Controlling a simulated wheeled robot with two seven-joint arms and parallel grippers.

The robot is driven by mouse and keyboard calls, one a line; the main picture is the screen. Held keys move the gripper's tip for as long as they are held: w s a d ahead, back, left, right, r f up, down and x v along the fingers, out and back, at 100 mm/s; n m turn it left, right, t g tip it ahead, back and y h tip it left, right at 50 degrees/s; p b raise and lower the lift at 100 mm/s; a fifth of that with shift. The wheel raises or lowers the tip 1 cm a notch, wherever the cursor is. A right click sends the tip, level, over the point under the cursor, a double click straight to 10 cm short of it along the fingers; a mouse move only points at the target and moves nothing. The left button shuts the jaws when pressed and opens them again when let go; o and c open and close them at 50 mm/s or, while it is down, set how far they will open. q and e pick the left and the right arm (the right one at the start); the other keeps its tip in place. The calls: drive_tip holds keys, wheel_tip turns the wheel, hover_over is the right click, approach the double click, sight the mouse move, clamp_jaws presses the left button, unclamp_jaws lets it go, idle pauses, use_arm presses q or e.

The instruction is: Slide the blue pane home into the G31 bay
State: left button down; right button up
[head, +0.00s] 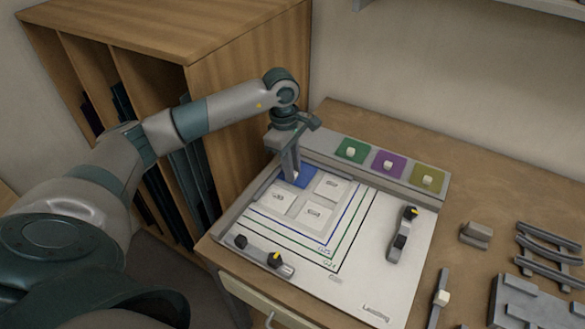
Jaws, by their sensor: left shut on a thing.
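The blue pane (305,179) is at the back left of the white board (371,281), beside three white labelled tiles. My left gripper (293,175) reaches down over the blue pane and is shut on it, hiding its middle and left part. I cannot tell whether the pane lies flat on the board or is slightly above it. The labels on the tiles are too small to read, so I cannot pick out the G31 bay. My right gripper is not in view.
Green (352,150), purple (389,164) and yellow (428,178) panes with pale knobs sit in a grey rack (319,148) behind the board. Dark clamps (402,239) stand on the board's right and front left. A wooden cabinet (247,81) rises close at the left. Grey fittings lie at the right.

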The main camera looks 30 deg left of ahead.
use_arm(q)
drive_tip(key=shift+w+a, duration=0.1)
drive_tip(key=shift+a, duration=0.05)
drive_tip(key=c, duration=1.6)
unclamp_jaws()
drive_tip(key=shift+r+p, duration=1.15)
drive_tip(key=shift+r, duration=2.45)
